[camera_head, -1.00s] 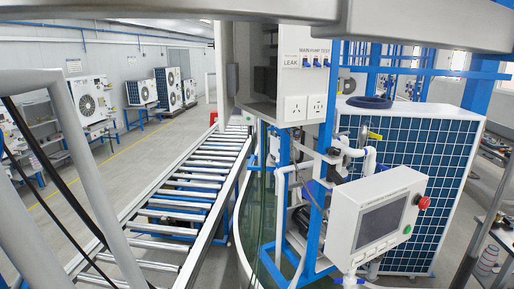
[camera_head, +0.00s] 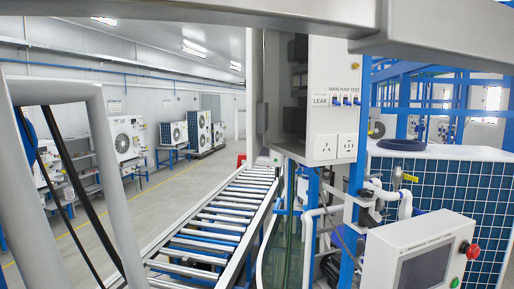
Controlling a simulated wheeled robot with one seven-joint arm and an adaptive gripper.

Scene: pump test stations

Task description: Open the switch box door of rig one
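A pale switch box (camera_head: 336,108) stands upright right of centre. A pale upright panel (camera_head: 258,65), with a grey handle-like part (camera_head: 262,115), stands at the left of this recess, seen at a steep angle. It looks like a door standing open, but its hinge cannot be made out. No rig number is readable. My gripper is not in view.
A roller conveyor (camera_head: 216,230) runs along the box's left side. A control panel with a screen (camera_head: 419,261) and red button, pipes and a blue-gridded unit (camera_head: 487,209) stand at right. Clear floor (camera_head: 170,200) lies left of the conveyor, with outdoor units (camera_head: 124,140) beyond.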

